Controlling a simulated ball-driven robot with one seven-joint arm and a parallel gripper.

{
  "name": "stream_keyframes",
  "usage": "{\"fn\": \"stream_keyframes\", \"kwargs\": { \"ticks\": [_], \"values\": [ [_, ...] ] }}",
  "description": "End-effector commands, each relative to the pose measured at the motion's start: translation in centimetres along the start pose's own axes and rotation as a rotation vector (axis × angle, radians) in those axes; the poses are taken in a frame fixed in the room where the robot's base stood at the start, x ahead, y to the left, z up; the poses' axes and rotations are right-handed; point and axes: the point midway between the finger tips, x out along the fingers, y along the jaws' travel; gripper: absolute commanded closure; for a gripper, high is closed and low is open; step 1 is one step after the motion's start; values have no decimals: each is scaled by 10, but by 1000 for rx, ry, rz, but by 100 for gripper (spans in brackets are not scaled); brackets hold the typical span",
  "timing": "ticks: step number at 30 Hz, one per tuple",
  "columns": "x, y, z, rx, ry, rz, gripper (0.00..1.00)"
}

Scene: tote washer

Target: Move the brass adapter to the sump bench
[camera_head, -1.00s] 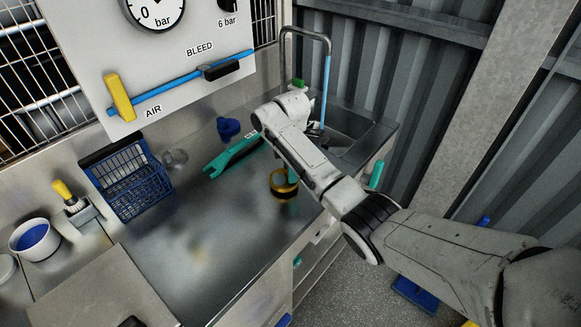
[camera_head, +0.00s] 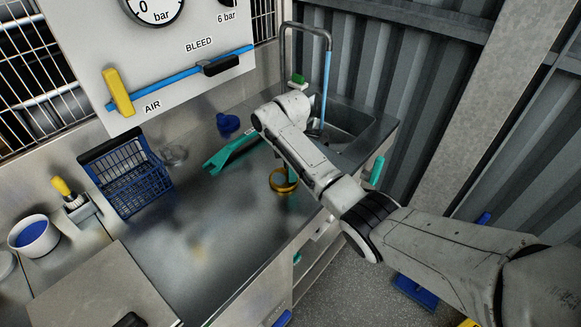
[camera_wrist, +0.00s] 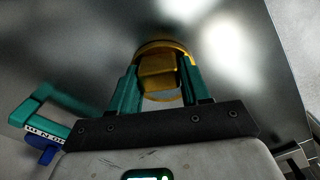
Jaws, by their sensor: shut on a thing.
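The brass adapter (camera_head: 284,181) is a gold ring-like piece over the right part of a steel bench (camera_head: 215,235). In the wrist view the brass adapter (camera_wrist: 160,70) sits between the teal fingers of my gripper (camera_wrist: 160,84), which is shut on it. In the head view my gripper (camera_head: 291,176) is mostly hidden behind my arm. I cannot tell whether the adapter touches the steel top. No label shows whether this is the sump bench.
A teal tool (camera_head: 230,155) and a blue piece (camera_head: 228,122) lie behind the adapter. A blue basket (camera_head: 128,178) and a white cup (camera_head: 35,238) stand left. A sink (camera_head: 345,125) is at back right. The bench's middle is clear.

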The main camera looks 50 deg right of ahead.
Motion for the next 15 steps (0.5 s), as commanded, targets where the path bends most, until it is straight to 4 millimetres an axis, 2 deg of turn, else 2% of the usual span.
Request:
{"fn": "stream_keyframes", "kwargs": {
  "ticks": [15],
  "values": [
    [3,0,0,0,0,0,99]
  ]
}}
